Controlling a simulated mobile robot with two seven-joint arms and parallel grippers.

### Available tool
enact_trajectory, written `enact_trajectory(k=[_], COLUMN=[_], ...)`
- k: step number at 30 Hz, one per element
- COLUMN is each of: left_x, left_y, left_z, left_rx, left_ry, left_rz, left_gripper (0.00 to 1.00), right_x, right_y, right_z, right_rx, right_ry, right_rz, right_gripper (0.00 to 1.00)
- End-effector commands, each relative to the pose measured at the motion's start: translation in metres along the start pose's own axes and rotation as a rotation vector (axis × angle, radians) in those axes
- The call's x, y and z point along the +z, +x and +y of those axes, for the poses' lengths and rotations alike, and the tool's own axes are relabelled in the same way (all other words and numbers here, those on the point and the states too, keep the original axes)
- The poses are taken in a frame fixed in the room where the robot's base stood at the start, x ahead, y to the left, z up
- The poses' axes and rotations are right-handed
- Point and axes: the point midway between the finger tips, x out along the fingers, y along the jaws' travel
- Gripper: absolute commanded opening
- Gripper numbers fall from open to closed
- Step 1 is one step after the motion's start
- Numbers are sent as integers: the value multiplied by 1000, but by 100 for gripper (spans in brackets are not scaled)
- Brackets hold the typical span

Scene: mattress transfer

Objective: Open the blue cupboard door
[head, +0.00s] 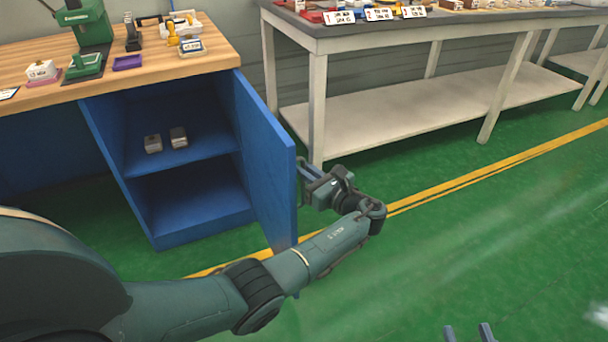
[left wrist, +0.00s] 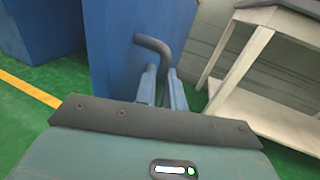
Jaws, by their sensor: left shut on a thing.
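The blue cupboard (head: 205,222) stands under a wooden worktop, and its door (head: 266,165) is swung wide open to the right. The door also shows in the left wrist view (left wrist: 112,45), with a grey bent handle (left wrist: 152,42) on its face. My left gripper (head: 308,180) is at the door's outer side near its free edge. In the left wrist view its fingers (left wrist: 160,88) are shut on the handle. My right gripper (head: 468,333) shows only its two fingertips at the bottom edge, apart and empty.
Two small boxes (head: 165,140) sit on the cupboard's inner shelf. The worktop (head: 150,70) carries tools and trays. A grey table (head: 400,35) with a low shelf stands right of the door. The green floor (head: 480,230) in front is clear, with a yellow line.

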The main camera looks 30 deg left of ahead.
Motion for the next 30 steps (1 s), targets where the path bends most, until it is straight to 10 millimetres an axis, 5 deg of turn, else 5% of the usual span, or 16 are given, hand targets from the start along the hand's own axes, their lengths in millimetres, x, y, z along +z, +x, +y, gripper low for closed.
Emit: enact_trajectory(k=[10, 11, 18, 30], left_x=[4, 4, 2, 2], left_y=[7, 7, 4, -8], left_z=[1, 1, 1, 0], left_rx=[8, 8, 5, 3], left_ry=[-3, -3, -2, 0], left_rz=[-7, -7, -5, -3], left_gripper=[0, 11, 31, 32], right_x=[0, 0, 0, -2], right_y=[0, 0, 0, 0], right_z=[0, 0, 0, 0], right_rx=[-1, -1, -1, -1], right_ry=[0, 0, 0, 3], right_rz=[2, 2, 1, -4], right_gripper=[36, 36, 36, 36])
